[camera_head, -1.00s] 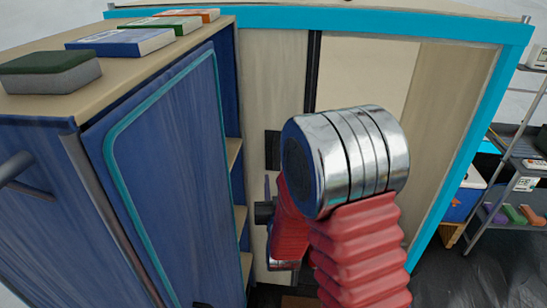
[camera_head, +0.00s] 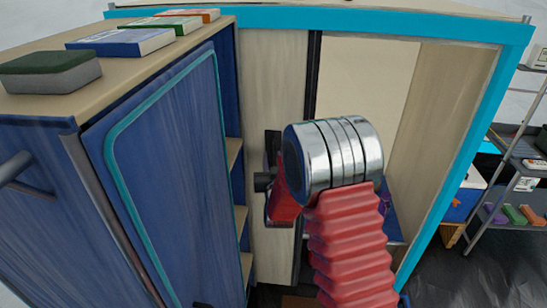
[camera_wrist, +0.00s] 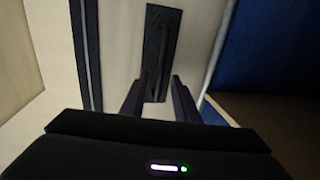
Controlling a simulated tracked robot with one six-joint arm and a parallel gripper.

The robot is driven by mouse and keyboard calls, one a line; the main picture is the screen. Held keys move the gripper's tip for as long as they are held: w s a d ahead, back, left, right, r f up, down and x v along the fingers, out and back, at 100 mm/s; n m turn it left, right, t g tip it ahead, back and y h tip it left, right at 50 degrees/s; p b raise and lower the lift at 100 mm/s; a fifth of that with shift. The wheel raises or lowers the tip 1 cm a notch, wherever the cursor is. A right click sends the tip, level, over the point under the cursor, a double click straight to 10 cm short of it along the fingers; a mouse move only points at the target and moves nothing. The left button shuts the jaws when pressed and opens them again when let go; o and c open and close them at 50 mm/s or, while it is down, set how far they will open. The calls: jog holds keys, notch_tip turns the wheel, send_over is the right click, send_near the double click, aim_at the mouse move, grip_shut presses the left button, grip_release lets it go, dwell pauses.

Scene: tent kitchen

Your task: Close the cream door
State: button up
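The cream door (camera_head: 275,75) is a pale sliding panel with a dark right edge, at the left of a cyan-framed cabinet. An opening (camera_head: 365,80) shows to its right. A dark upright handle plate (camera_wrist: 162,40) is on the door. Its top also shows in the head view (camera_head: 272,138), with the rest behind my gripper. My gripper (camera_wrist: 160,85) is open, its two black fingers apart, with the lower part of the handle plate between them in the wrist view. I cannot tell whether the fingers touch it. Nothing is seen held.
A blue cupboard (camera_head: 165,170) stands close on the left, with books (camera_head: 120,42) and a sponge (camera_head: 50,72) on top. A metal shelf rack (camera_head: 510,170) stands at the right. Dark floor (camera_head: 480,270) is clear at lower right.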

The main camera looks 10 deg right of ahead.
jog(key=shift+w+d, duration=0.1)
jog(key=shift+w, duration=0.5)
jog(key=shift+c, duration=0.5)
grip_shut()
